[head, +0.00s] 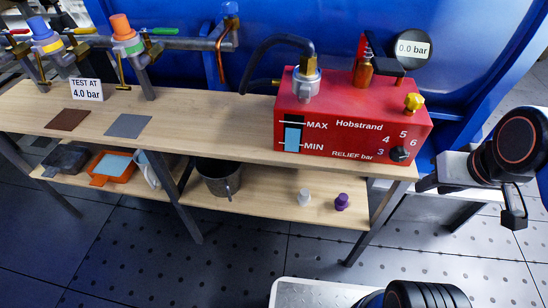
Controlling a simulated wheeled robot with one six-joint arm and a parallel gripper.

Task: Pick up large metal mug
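A large grey metal mug (218,180) stands on the bench's lower shelf (265,196), left of the middle. Its upper rear part is shaded under the worktop, and a handle shows at its front. My gripper (513,213) is at the right edge of the head view, well to the right of the mug and apart from it. Only part of it shows beside my dark wrist, and its finger opening cannot be made out. I see nothing held in it.
The wooden worktop (205,135) overhangs the shelf, with a red Hobstrand pump (350,125) on it. Bench legs (180,195) frame the shelf opening. A white cap (304,197) and purple cap (342,202) sit right of the mug; a cloth (148,168) and orange tray (110,180) lie left.

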